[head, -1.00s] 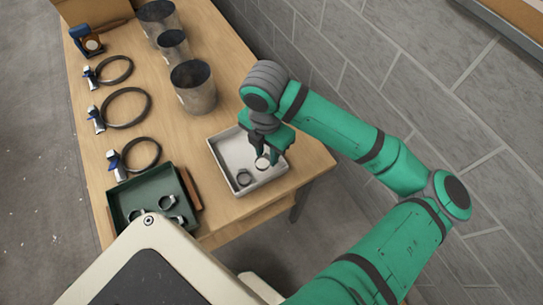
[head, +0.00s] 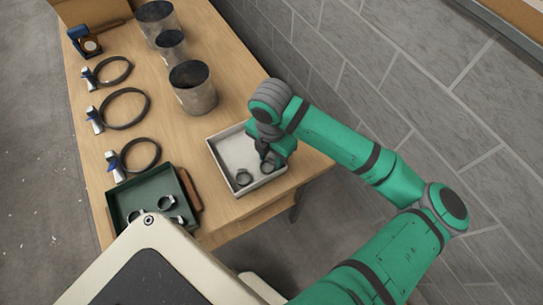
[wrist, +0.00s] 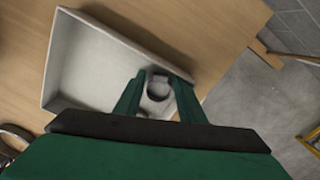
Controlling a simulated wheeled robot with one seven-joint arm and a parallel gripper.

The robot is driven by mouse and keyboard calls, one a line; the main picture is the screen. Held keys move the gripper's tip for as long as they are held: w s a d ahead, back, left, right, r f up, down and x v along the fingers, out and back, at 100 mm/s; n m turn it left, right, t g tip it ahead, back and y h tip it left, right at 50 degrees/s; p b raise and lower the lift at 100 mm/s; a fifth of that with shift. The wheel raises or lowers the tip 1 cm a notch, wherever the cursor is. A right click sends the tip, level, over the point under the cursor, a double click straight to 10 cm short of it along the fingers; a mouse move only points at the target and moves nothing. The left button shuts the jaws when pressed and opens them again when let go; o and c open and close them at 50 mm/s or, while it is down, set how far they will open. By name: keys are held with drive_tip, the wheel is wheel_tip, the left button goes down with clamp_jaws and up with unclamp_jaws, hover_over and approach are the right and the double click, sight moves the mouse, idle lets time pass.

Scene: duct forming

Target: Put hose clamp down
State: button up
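My gripper (head: 262,151) is at the right side of a light grey tray (head: 228,146), pointing down into it. In the wrist view my gripper (wrist: 158,82) has its two green fingers spread apart. A small hose clamp (wrist: 158,89), a ring with a grey screw housing, lies between and just beyond the fingertips, apparently on the tray floor. It also shows in the head view (head: 267,167), partly hidden by the fingers. A second small hose clamp (head: 244,178) lies in the tray's near left part. The tray (wrist: 85,60) also fills the upper left of the wrist view.
A dark green bin (head: 150,185) with several small clamps stands to the left. Three larger ring clamps (head: 124,108) lie along the table's left edge. Metal duct cylinders (head: 194,87) stand farther back. A block wall (head: 400,70) runs along the right.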

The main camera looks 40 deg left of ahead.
sight(271, 161)
drive_tip(key=shift+a, duration=0.1)
drive_tip(key=shift+r, duration=0.15)
drive_tip(key=shift+s+r, duration=0.1)
drive_tip(key=shift+r, duration=0.2)
wheel_tip(271, 161, up, 12)
drive_tip(key=shift+f, duration=0.25)
idle(0.5)
